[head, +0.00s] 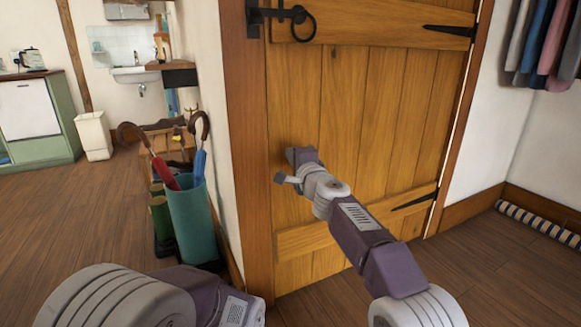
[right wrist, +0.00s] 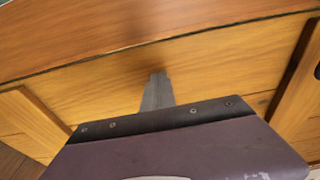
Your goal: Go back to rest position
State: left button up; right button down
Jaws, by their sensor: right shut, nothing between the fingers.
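My right arm reaches forward from the bottom right in the head view. My right gripper (head: 288,166) is shut and empty, low in front of the wooden plank door (head: 345,120). In the right wrist view its closed fingers (right wrist: 157,92) point at the door's planks (right wrist: 230,70). I cannot tell whether they touch the wood. Part of my left arm shows at the bottom left of the head view, but its gripper is out of view.
A black ring handle (head: 300,24) is high on the door. A teal umbrella stand (head: 197,222) is left of the door post (head: 252,150). Clothes (head: 545,40) hang at upper right, above a striped roll (head: 538,224). Open wooden floor (head: 80,205) lies at left.

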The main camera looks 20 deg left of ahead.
jog(key=w+d+r+m+t+h+p, duration=0.25)
jog(key=d+r+p, duration=0.55)
jog(key=d+r, duration=0.4)
jog(key=s+d+n+g+h+p, duration=0.35)
jog(key=d+p, duration=0.55)
jog(key=d, duration=0.5)
jog(key=s+d+f+n+g+h+p, duration=0.1)
jog(key=s+d+f+n+g+p, duration=0.2)
jog(key=s+f, duration=0.7)
jog(key=s+d+f+n+g+h, duration=0.25)
jog(key=s+d+f+g, duration=0.35)
jog(key=s, duration=0.7)
jog(key=s+d+f+n+g+p, duration=0.2)
jog(key=s+d+f+n+g, duration=0.15)
jog(key=s+f, duration=0.7)
notch_tip(320, 180, up, 38)
jog(key=s+p, duration=0.2)
jog(key=p, duration=3.6)
jog(key=shift+s+d+n+h, duration=0.2)
jog(key=shift+d+n+h, duration=0.1)
jog(key=shift+n+h, duration=0.1)
